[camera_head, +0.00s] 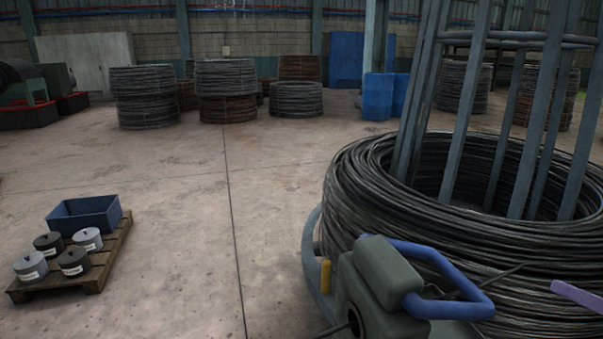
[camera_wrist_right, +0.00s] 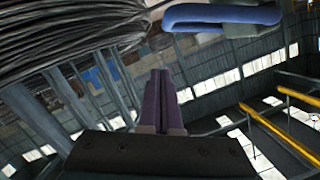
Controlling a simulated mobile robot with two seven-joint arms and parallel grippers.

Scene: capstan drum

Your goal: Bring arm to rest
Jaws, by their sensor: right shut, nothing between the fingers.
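My right gripper (camera_head: 558,286) shows as a purple finger piece at the right edge of the head view, in front of the wire coil (camera_head: 380,210). In the right wrist view its two purple fingers (camera_wrist_right: 160,74) are together, with nothing between them. A grey-green machine housing (camera_head: 378,272) with a blue handle (camera_head: 470,300) stands at the front of the coil. The gripper is to the right of the handle and apart from it in the head view. In the right wrist view the blue handle (camera_wrist_right: 220,14) is at the top. My left gripper is not in view.
A tall grey bar cage (camera_head: 458,110) rises from the coil. A yellow peg (camera_head: 325,276) stands beside the housing. A pallet (camera_head: 110,262) at left holds a blue bin (camera_head: 85,214) and several small drums. Wire coils stand at the back. The middle floor is clear.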

